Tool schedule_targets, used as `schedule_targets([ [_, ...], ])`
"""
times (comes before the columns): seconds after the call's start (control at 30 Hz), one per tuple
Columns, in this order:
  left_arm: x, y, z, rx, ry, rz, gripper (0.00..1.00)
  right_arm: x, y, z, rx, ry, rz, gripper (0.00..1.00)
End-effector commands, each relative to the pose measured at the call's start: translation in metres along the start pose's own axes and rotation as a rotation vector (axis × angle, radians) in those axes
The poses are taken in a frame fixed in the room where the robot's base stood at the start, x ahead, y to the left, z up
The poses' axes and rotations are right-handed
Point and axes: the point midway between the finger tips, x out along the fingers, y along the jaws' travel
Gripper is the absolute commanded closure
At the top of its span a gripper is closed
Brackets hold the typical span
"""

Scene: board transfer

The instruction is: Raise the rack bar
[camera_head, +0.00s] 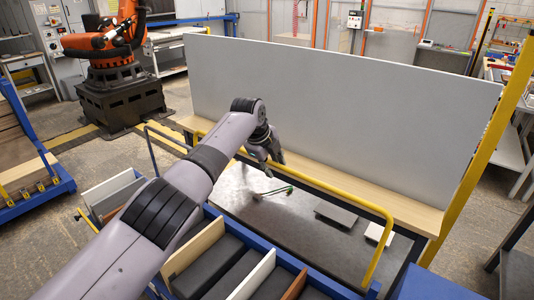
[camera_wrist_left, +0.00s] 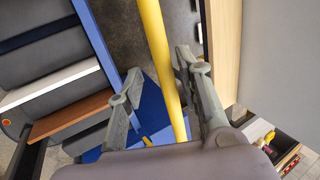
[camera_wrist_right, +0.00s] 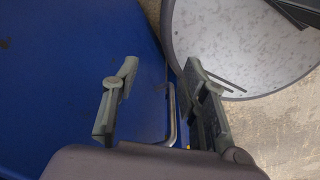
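The rack bar is a yellow tube (camera_head: 327,188) running along the blue-framed rack, with its right end bending down toward the front. In the left wrist view the bar (camera_wrist_left: 160,62) passes lengthwise between the two fingers, with gaps seen on both sides. My left gripper (camera_head: 268,158) is at the bar's left part, open, its fingers on either side of the bar. My right gripper (camera_wrist_right: 160,80) is open and empty, in front of a blue surface (camera_wrist_right: 70,60). It is outside the head view.
A large grey board (camera_head: 340,95) stands upright on a wooden ledge (camera_head: 405,205) behind the bar. Boards (camera_head: 195,250) stand in slots in front. A yellow post (camera_head: 480,150) rises at right.

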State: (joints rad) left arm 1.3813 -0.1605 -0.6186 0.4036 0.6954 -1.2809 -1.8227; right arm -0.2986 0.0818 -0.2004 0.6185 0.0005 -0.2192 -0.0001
Motion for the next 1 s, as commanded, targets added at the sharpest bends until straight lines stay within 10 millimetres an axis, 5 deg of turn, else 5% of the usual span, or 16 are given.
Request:
schedule_targets([
  [0.23,-0.028,0.001,0.001,0.001,-0.002,-0.003,0.67,0.000,-0.001,0.000,0.001,0.000,-0.001,0.60],
  [0.6,-0.099,0.001,0.001,-0.001,-0.002,0.000,0.67,0.000,-0.002,0.000,0.001,0.000,-0.002,0.60],
  [1.0,-0.114,0.001,0.000,-0.001,-0.001,0.002,0.67,0.000,-0.002,0.000,0.001,0.000,-0.002,0.60],
])
